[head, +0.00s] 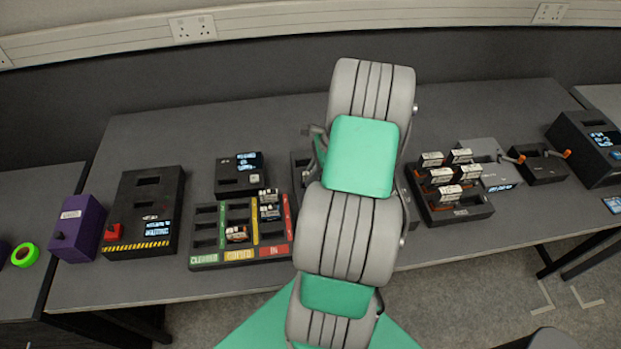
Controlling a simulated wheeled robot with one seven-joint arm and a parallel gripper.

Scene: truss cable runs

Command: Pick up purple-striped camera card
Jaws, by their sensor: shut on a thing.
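My arm rises through the middle of the head view and hides what lies behind it. My gripper is not visible. I cannot make out a purple-striped camera card. Several white-and-dark cards (442,176) with orange marks stand in a dark slotted rack (471,211) right of my arm. More cards (269,204) stand in the sorting tray (206,259) with green, yellow and red strips, left of my arm. The stripe colours on the cards are too small to tell.
Left of the tray are a black box (167,194) with a red button and a purple box (79,228). A small display unit (239,176) stands behind the tray. Grey and black lever devices (542,165) stand right of the rack. The table's back strip (225,122) is clear.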

